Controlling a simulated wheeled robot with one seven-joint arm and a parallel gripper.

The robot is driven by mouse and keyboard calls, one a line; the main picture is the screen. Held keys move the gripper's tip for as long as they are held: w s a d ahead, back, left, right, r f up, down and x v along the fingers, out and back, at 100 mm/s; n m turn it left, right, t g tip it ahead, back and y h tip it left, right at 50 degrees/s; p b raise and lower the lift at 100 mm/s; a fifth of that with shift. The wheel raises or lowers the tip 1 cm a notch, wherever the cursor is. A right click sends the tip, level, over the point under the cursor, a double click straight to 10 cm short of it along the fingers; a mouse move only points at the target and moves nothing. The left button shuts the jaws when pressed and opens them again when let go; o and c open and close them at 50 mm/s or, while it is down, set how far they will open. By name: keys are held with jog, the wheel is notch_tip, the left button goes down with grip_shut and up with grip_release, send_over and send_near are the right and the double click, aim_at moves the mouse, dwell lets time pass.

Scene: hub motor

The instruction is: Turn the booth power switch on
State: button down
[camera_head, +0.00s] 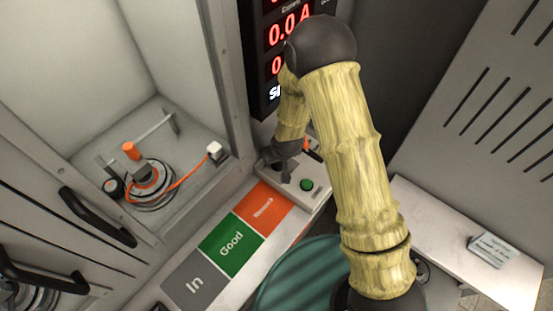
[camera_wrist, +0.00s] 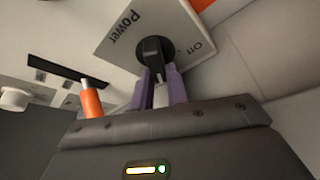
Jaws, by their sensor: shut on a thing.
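The booth power switch is a round black knob (camera_wrist: 155,50) on a pale plate (camera_wrist: 122,40) in the wrist view. The plate carries the word "Power" and what looks like "Off" to the right of the knob. My gripper (camera_wrist: 160,80) has its purple fingers shut on the knob from below. A light grey piece shows between the fingers. In the head view my gripper (camera_head: 286,172) is low over the small control box, below the red display. My arm hides part of that area, and the knob's setting is hard to read.
The display (camera_head: 290,35) shows red digits, one reading 0.0 A. A green button (camera_head: 307,185) sits right of my gripper. Grey, green and orange pads (camera_head: 232,240) line the bench. An open booth at left holds a motor (camera_head: 152,180). An orange cylinder (camera_wrist: 91,103) stands near my fingers.

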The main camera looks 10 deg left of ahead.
jog(key=shift+w+r+m+t+h, duration=0.15)
jog(key=shift+m+h, duration=0.1)
jog(key=shift+m, duration=0.5)
jog(key=shift+w+r+m+t+h, duration=0.15)
jog(key=shift+m+h, duration=0.1)
jog(key=shift+m, duration=0.5)
jog(key=shift+f, duration=0.1)
jog(key=c, duration=1.6)
grip_release()
jog(key=shift+o, duration=1.1)
jog(key=shift+s+f, duration=0.1)
jog(key=shift+s, duration=0.05)
jog(key=p+v, duration=0.1)
jog(key=v, duration=1.6)
jog(key=shift+r, duration=0.2)
